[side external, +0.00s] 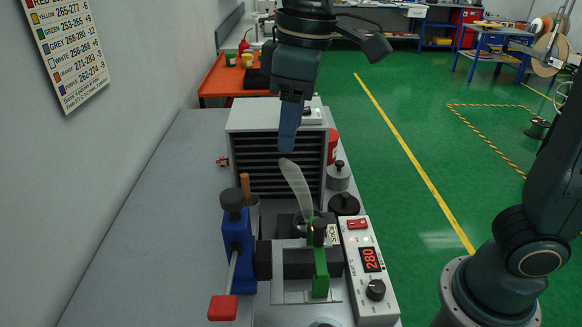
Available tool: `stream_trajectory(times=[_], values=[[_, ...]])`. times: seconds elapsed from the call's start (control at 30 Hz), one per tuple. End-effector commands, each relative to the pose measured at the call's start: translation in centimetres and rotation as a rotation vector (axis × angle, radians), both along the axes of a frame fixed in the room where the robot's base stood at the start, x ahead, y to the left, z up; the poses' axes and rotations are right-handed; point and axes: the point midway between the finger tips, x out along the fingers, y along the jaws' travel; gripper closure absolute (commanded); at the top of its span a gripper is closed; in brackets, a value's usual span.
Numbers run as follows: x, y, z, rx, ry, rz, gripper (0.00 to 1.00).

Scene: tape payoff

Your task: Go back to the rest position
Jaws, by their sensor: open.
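My gripper (289,140) hangs from my arm at the top middle, pointing down in front of the grey slatted cabinet (274,152). I see it edge-on, and nothing shows between its fingers. Its tip is above and apart from a curved, translucent grey strip (297,190). The strip stands up from the bench fixture, behind a green clamp lever (319,262). Where the strip's lower end sits is partly hidden.
A blue clamp (238,240) with a red handle (222,308) stands left of the fixture. A control box (368,270) reading 280 is at its right. Dark and grey weights (338,177) stand behind. The grey bench (130,240) is clear at left.

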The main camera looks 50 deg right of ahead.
Motion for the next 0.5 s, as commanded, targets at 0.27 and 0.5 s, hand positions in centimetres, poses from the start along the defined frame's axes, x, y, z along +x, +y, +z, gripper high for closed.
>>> stream_trajectory(times=[0.27, 0.5], values=[[-3.4, -6.8, 0.0, 0.046, -0.094, -0.167, 0.51], [-6.9, -11.3, -1.3, 0.077, -0.177, -0.306, 0.51]])
